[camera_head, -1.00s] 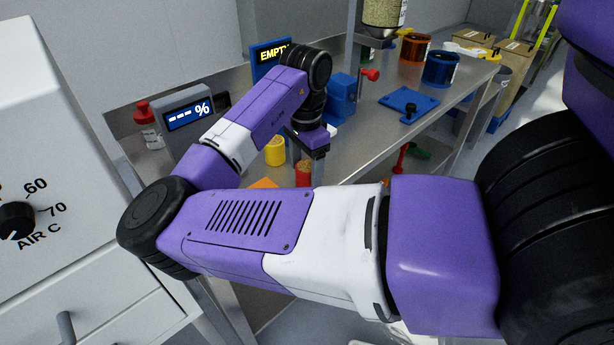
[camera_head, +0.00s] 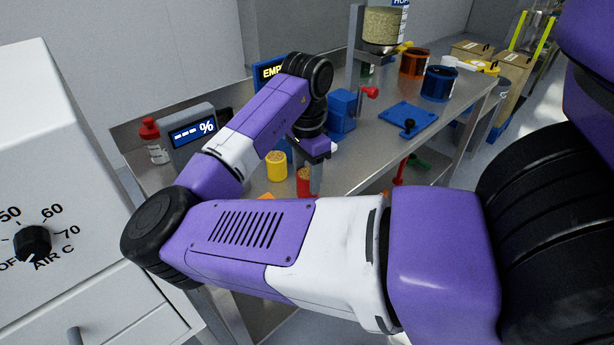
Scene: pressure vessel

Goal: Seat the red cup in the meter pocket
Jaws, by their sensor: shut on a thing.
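The red cup (camera_head: 303,182), with brownish contents at its top, is at my gripper (camera_head: 314,180), which is shut on it. A grey finger shows at the cup's right side; the other finger is hidden. I cannot tell whether the cup touches the table. The meter (camera_head: 190,128) is a grey box with a blue display reading "--- %", further left on the bench. Its pocket cannot be made out; my forearm covers the area in front of the meter.
A yellow cup (camera_head: 276,167) stands just left of the red cup, with a blue item partly hidden behind it. A red-capped bottle (camera_head: 152,140) is left of the meter. A blue block (camera_head: 342,110) and blue plate (camera_head: 408,117) lie to the right. A white oven (camera_head: 60,200) stands at left.

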